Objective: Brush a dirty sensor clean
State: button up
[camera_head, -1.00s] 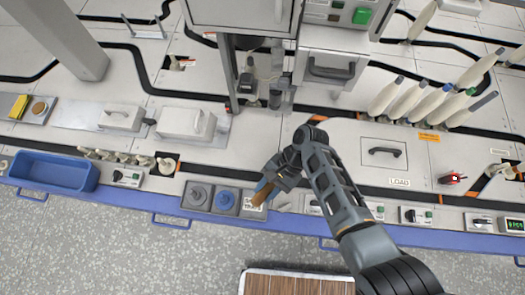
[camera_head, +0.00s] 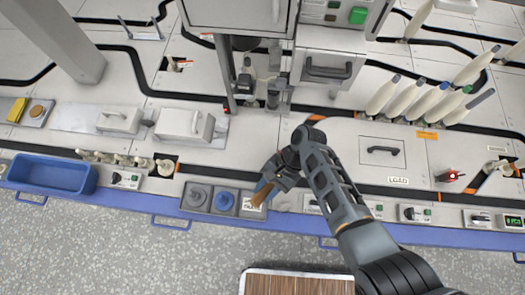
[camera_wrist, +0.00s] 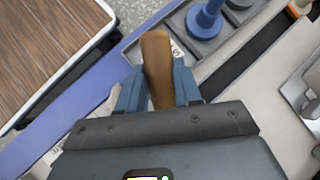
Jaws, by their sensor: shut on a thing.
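My gripper (camera_head: 266,186) is low at the front edge of the bench, over the rightmost of three grey square places. Its blue fingers are shut on a brown wooden handle, the brush (camera_head: 258,196). In the wrist view the handle of the brush (camera_wrist: 157,65) stands between the two fingers (camera_wrist: 158,92). The brush's bristles are hidden, and I cannot tell whether it touches the holder (camera_head: 246,212) below. A small red device (camera_head: 450,176) sits on the right of the bench; I cannot tell whether it is the sensor or dirty.
Left of the gripper are a blue round knob (camera_head: 224,201) and a grey one (camera_head: 196,195). A blue bin (camera_head: 50,175) is at far left. A LOAD hatch (camera_head: 385,152) and several pale bobbins (camera_head: 425,103) are on the right. A wood-topped surface (camera_head: 297,284) stands in front.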

jog(key=shift+s+r+p, duration=0.15)
jog(key=shift+s+p, duration=0.85)
jog(key=shift+s, duration=0.2)
jog(key=shift+s+a+p, duration=0.1)
jog(key=shift+s+p, duration=0.8)
jog(key=shift+s, duration=0.85)
jog(key=shift+s+p, duration=0.9)
jog(key=shift+s, duration=0.65)
jog(key=shift+w, duration=0.15)
